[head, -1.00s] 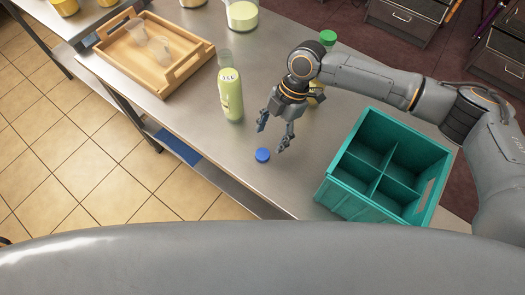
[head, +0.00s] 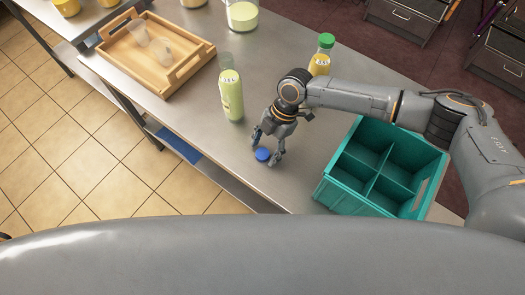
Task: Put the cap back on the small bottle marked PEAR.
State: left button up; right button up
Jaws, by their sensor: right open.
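A blue cap (head: 262,154) lies on the metal table near its front edge. My right gripper (head: 266,151) is low over the table, its open fingers on either side of the cap; I cannot tell whether they touch it. A pale green bottle (head: 231,95) stands upright behind and left of the gripper, with a clear top and no coloured cap. Its small label is too small to read, so I cannot confirm that it says PEAR. My left gripper is out of view.
A teal crate (head: 325,192) with empty compartments stands right of the gripper. A yellow bottle with a green cap (head: 326,41) stands behind my right arm. A wooden tray (head: 184,72) with two clear cups is at the left. A jar (head: 242,15) stands at the back.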

aim_at(265, 151)
jog(key=c, duration=0.7)
jog(key=shift+c, duration=0.2)
jog(key=shift+r, duration=0.15)
pick_arm(q)
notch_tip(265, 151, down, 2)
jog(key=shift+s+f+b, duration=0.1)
jog(key=shift+b, duration=0.9)
pick_arm(e)
notch_tip(265, 151, up, 10)
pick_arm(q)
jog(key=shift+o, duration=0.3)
